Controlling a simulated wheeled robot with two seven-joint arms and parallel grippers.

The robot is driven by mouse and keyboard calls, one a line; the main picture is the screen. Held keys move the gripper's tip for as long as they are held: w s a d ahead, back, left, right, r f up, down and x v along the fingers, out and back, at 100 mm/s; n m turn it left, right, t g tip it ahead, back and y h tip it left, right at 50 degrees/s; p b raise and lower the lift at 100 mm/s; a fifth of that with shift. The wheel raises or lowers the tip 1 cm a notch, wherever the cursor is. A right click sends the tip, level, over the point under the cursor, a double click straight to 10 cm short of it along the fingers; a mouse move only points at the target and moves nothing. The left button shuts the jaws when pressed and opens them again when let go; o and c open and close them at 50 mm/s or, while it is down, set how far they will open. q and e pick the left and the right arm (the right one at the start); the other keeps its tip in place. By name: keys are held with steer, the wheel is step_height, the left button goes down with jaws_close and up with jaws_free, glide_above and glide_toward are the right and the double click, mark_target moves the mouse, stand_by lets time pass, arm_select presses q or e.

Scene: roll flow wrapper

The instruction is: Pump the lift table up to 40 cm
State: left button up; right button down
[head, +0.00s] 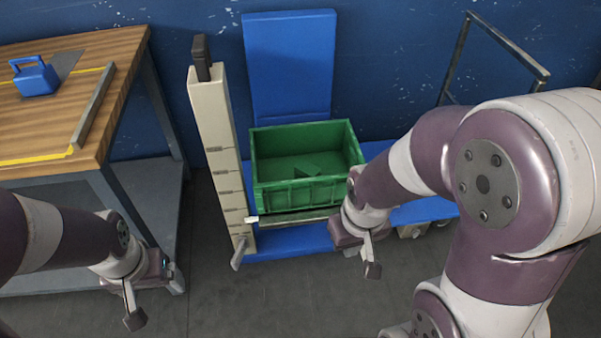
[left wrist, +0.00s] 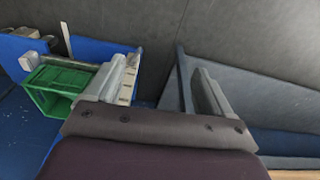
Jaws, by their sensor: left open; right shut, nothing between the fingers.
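The lift table has a blue base (head: 285,241) and a low platform with a grey front edge (head: 300,216). A pale post (head: 212,120) with dark scale marks stands at its left; a small white pointer (head: 251,220) sits near the lowest visible marks. I cannot read the numbers. A short grey pedal-like lever (head: 239,253) sticks out at the post's foot. My left gripper (head: 155,297) is open and empty, left of the lever and apart from it; its fingers show in the left wrist view (left wrist: 160,88). My right gripper (head: 361,261) is shut and empty before the platform's right end.
A green crate (head: 308,194) rests on the platform and holds a green piece. A grey frame (head: 508,45) stands behind right. The grey floor (head: 270,300) in front is clear.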

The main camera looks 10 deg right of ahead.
arm_select(q)
steer(key=shift+w, duration=0.1)
steer(key=c, duration=0.4)
jaws_close()
stand_by(1.4)
